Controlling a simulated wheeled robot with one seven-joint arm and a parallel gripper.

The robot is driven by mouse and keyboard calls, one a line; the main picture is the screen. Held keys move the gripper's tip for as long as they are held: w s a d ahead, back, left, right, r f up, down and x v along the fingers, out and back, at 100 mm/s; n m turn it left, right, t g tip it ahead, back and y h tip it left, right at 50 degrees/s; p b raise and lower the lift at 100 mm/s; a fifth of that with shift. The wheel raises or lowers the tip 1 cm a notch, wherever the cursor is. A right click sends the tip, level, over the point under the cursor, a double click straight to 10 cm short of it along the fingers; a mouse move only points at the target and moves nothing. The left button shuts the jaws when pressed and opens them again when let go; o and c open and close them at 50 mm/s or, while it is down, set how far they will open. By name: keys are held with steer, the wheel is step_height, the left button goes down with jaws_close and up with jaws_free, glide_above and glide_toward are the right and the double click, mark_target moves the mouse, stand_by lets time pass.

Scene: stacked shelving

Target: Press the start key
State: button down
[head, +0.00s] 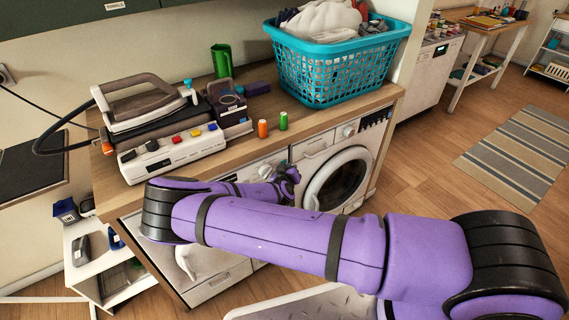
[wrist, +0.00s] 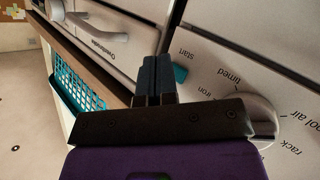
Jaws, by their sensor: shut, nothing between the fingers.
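The start key is a small teal button (wrist: 180,73) on the white machine's panel, beside the printed word "start". It shows in the wrist view just right of my fingertips, which partly cover it. My gripper (wrist: 154,62) is shut and empty, its dark fingers together and pointing at the panel close to the key. I cannot tell whether the fingertips touch the panel or the key. In the head view my gripper is small and hard to make out at the machine fronts, and I cannot make out the start key there.
A silver dial (wrist: 251,117) lies right of the key, close to my gripper. Two white front-loaders stand under a wooden counter (head: 330,113); the right one has a round door (head: 338,180). A teal laundry basket (head: 335,68) and an iron (head: 139,100) stand on the counter.

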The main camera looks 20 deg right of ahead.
steer(key=shift+w+a+r, duration=0.25)
steer(key=shift+w+r, duration=0.25)
steer(key=shift+w, duration=0.2)
stand_by(0.6)
steer(key=shift+s+f, duration=0.1)
steer(key=shift+s, duration=0.15)
steer(key=shift+s+d+f, duration=0.1)
steer(key=shift+s+d, duration=0.2)
steer(key=shift+s, duration=0.55)
steer(key=shift+s+d+f, duration=0.1)
steer(key=shift+s+d, duration=0.15)
steer(key=shift+s, duration=0.6)
steer(key=shift+s+d+f, duration=0.1)
steer(key=shift+s+d, duration=0.2)
steer(key=shift+s, duration=0.55)
